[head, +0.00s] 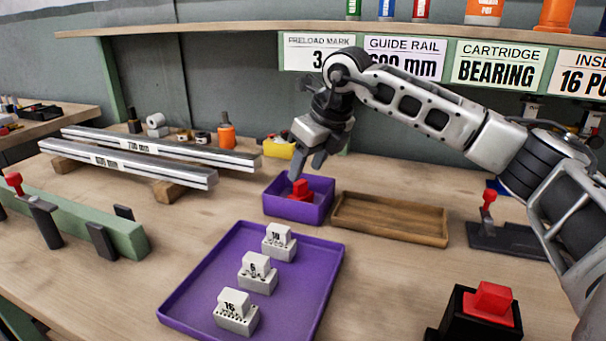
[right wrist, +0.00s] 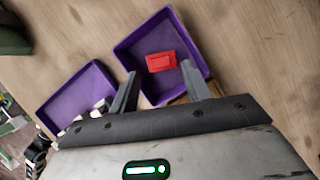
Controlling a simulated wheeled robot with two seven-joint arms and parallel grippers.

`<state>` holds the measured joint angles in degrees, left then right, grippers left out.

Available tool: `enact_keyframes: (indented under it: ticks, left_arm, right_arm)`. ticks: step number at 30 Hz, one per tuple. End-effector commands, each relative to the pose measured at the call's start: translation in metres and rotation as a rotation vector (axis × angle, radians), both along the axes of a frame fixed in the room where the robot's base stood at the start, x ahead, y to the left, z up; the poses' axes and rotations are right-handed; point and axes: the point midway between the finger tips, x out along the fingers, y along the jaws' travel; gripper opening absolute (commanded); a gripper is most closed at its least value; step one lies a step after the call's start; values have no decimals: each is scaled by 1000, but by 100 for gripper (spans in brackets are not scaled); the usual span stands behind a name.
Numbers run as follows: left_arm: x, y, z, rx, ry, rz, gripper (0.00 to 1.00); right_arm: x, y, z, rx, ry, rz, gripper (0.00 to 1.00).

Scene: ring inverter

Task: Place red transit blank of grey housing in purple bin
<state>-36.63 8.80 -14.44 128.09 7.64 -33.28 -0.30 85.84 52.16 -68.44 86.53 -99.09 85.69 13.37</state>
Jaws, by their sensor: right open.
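A red blank (head: 301,190) lies inside the small purple bin (head: 323,208), on its floor. In the right wrist view the red blank (right wrist: 161,62) is inside the purple bin (right wrist: 190,33), clear of its walls. My right gripper (head: 308,165) is open and empty just above the bin, its fingers pointing down. In the right wrist view its two fingers (right wrist: 158,76) are spread apart, with the red blank showing beyond and between the tips. Several pale grey housings (head: 258,275) with numbered white tops stand in the larger purple tray (head: 190,290). My left gripper is out of view.
An empty wooden tray (head: 390,220) stands right of the bin. A black block with a red top (head: 492,300) is at the front right. Metal rails (head: 140,160) on wooden supports lie at left. A yellow item (head: 279,147) is behind the bin. A shelf with labels hangs above.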

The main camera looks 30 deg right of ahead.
Motion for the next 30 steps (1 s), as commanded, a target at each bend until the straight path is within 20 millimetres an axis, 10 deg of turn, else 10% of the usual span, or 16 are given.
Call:
enact_keyframes:
  ticks: [12,30]
  left_arm:
    - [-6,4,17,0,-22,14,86]
    - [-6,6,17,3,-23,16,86]
  right_arm:
    - [-27,-10,69,0,-1,0,48]
    - [-29,-11,73,0,0,0,48]
